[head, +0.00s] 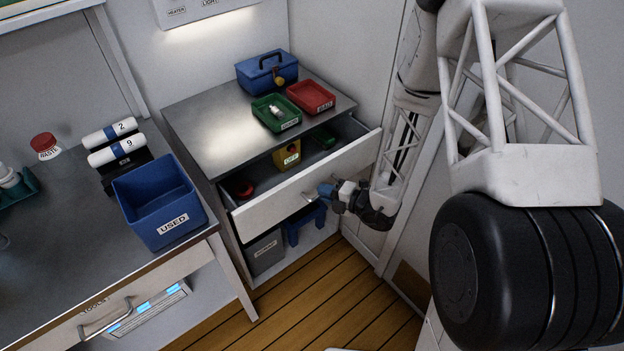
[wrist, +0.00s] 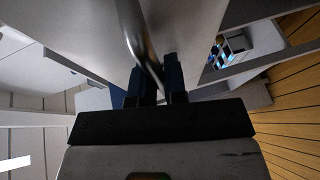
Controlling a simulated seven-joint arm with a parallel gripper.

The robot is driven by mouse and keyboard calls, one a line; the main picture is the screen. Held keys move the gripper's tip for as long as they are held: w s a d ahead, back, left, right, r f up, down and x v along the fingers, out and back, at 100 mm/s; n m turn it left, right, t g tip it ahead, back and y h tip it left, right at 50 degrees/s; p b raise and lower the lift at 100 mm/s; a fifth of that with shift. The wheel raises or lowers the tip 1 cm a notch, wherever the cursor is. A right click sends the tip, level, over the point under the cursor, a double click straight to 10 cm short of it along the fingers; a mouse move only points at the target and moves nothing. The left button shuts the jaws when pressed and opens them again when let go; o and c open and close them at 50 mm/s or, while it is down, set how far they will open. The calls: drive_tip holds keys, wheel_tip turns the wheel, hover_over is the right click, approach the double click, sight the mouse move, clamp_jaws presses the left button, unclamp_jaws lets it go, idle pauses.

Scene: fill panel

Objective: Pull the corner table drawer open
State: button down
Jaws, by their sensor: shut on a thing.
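The corner table (head: 215,125) stands in the corner with a grey metal top. Its drawer (head: 290,187) is pulled well out, with its white front panel clear of the table and its inside in view. My gripper (head: 322,192) is at the middle of the drawer front, shut on the handle. In the wrist view the metal handle bar (wrist: 140,38) passes between the two dark blue fingers (wrist: 160,75). Most of the handle is hidden by my gripper in the head view.
On the table top are a blue toolbox (head: 267,72), a green tray (head: 276,113) and a red tray (head: 311,97). A blue bin (head: 160,203) stands on the left table.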

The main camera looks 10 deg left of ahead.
drive_tip(key=s+d, duration=1)
idle(0.3)
drive_tip(key=c, duration=1.2)
unclamp_jaws()
drive_tip(key=shift+d, duration=0.15)
drive_tip(key=v, duration=0.7)
drive_tip(key=shift+d, duration=0.15)
drive_tip(key=shift+s+r, duration=0.1)
drive_tip(key=shift+r, duration=0.1)
